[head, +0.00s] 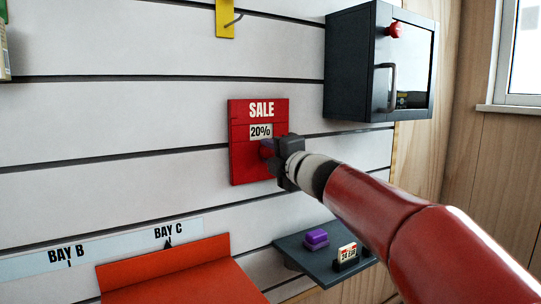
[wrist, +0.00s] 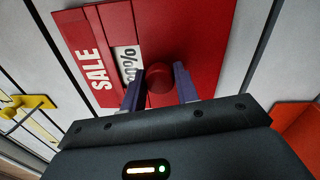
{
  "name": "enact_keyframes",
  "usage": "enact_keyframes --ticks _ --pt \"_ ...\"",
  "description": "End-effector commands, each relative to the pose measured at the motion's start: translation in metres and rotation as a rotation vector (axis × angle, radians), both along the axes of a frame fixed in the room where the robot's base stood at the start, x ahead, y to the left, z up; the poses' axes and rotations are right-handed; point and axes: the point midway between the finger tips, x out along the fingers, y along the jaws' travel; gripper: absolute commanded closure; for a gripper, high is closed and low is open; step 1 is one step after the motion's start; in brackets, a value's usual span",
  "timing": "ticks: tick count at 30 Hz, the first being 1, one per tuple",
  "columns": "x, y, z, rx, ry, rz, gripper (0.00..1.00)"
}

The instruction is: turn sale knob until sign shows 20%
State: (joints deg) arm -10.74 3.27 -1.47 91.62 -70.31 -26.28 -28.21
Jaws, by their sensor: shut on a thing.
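The round red sale knob (wrist: 159,77) sits below the window. My gripper (wrist: 160,88) has its two fingers on either side of the knob and is shut on it. In the head view my gripper (head: 278,150) covers part of the knob.
A dark cabinet (head: 352,65) with a glass door hangs at upper right. A yellow hook (head: 225,18) is above.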

Motion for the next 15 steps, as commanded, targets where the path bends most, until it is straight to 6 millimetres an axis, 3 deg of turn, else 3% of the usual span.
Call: enact_keyframes --ticks 13,14,15 --pt "0.0002 -0.0002 -0.0009 -0.009 -0.005 0.0 0.92" --pt "0.0001 -0.0001 -0.0009 -0.009 -0.005 0.0 0.68" --pt "0.0002 -0.0001 -0.0008 -0.009 -0.005 0.0 0.63"
